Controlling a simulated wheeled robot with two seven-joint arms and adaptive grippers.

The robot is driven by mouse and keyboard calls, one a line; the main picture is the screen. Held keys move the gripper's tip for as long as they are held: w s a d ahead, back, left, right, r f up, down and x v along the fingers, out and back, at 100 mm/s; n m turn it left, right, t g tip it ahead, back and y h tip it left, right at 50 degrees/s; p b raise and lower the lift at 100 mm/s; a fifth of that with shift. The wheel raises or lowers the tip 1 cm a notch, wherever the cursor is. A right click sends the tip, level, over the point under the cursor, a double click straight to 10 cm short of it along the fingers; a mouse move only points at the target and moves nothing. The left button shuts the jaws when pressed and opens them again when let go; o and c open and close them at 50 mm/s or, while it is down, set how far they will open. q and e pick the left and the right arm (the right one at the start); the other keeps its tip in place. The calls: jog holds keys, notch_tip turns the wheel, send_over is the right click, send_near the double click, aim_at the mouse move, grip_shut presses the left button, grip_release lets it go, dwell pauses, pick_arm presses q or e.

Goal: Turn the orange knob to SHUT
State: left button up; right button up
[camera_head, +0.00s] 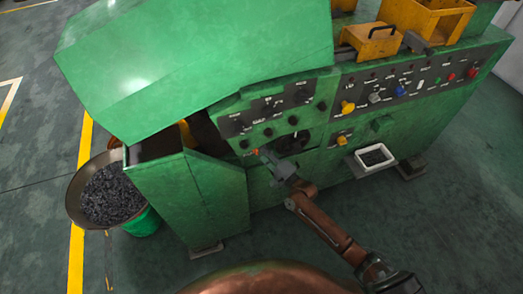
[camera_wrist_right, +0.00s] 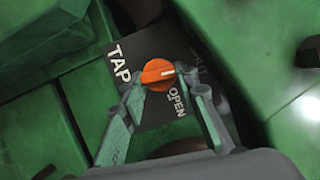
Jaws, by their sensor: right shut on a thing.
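In the head view, the knob (camera_head: 257,152) is a small orange spot at the lower edge of the green machine's panel. My right gripper (camera_wrist_right: 167,90) is shut on the knob, with one fingertip on either side of it. In the head view, my right gripper (camera_head: 266,157) partly covers the plate. My left gripper is not in view.
The green machine (camera_head: 220,190) has a panel of dark knobs above and a control panel (camera_head: 400,85) with coloured buttons at right. A white tray (camera_head: 361,166) sticks out at right. A bowl of dark pieces (camera_head: 78,205) stands at left. Floor in front is clear.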

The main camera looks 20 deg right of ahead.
jog(key=shift+n+g+p, duration=0.3)
jog(key=shift+n+p, duration=0.2)
jog(key=shift+p, duration=0.05)
jog(key=o, duration=1.1)
jog(key=shift+o, duration=0.2)
jog(key=v, duration=1.2)
